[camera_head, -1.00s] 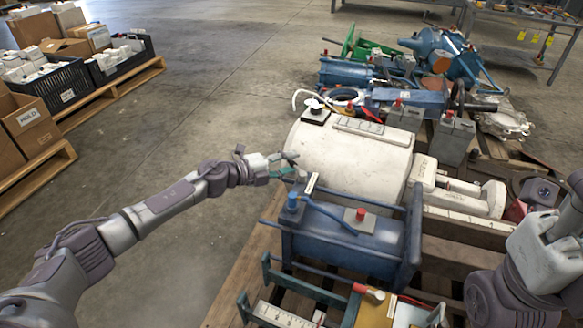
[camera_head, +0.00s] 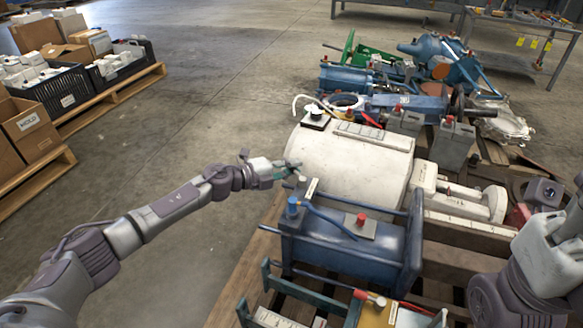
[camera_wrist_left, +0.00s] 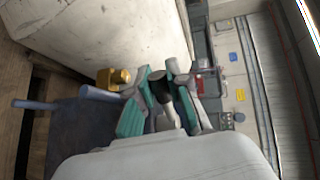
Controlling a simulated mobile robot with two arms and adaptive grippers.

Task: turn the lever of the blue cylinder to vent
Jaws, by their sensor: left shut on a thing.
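The blue cylinder (camera_head: 345,245) lies in its blue frame at the front of the pallet, with a blue cap (camera_head: 292,205) and a red cap (camera_head: 361,219) on top. My left gripper (camera_head: 291,169) is above its far left end, beside the white drum. In the left wrist view my left gripper (camera_wrist_left: 160,100) has its green-padded fingers closed around a dark-tipped grey lever (camera_wrist_left: 161,90). A brass fitting (camera_wrist_left: 113,77) shows beside the fingers. The fingers hide much of the lever, and its setting cannot be read. My right arm is at the right edge; its fingers are out of view.
The white drum (camera_head: 345,160) lies close behind the blue cylinder. A green-framed unit (camera_head: 290,290) stands in front. Several blue and grey machines crowd the pallet's back. Open floor (camera_head: 200,120) lies left, before the pallets of boxes and black crates (camera_head: 60,88).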

